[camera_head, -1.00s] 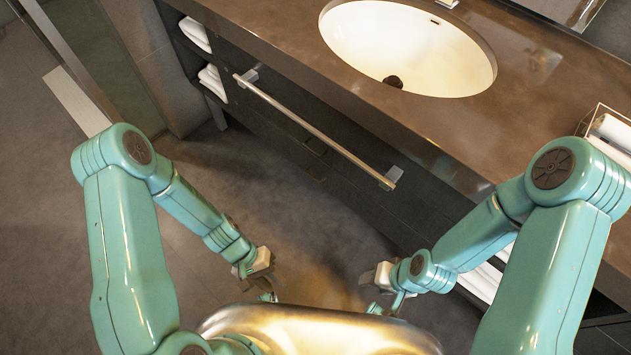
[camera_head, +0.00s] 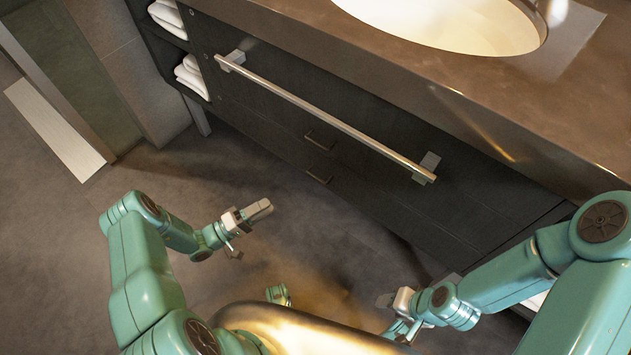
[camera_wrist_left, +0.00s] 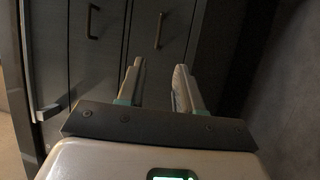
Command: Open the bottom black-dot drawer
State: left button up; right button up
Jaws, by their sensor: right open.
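The dark vanity front has two small drawer pulls, one above the other. The upper pull (camera_head: 320,141) and the lower pull (camera_head: 319,178) both sit below the long towel bar, and the drawer fronts look shut and flush. No black dot can be made out. In the left wrist view the upper pull (camera_wrist_left: 92,22) is at the left and the lower pull (camera_wrist_left: 159,31) lies ahead, between the finger lines. My left gripper (camera_head: 252,230) is open and empty, short of the lower pull; its fingers also show in the left wrist view (camera_wrist_left: 160,82). My right gripper (camera_head: 388,315) is open and empty, low right of centre.
A long metal towel bar (camera_head: 330,122) sticks out from the vanity above the pulls; its end shows in the left wrist view (camera_wrist_left: 47,111). The countertop (camera_head: 440,95) overhangs with a white sink (camera_head: 450,22). Folded towels (camera_head: 190,76) fill side shelves. Floor before the drawers is clear.

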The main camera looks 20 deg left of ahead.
pick_arm(q)
jog(key=b+x, duration=0.1)
jog(key=x, duration=1.5)
jog(key=shift+b, duration=0.35)
jog(key=shift+d+r, duration=0.1)
grip_shut()
dwell(0.4)
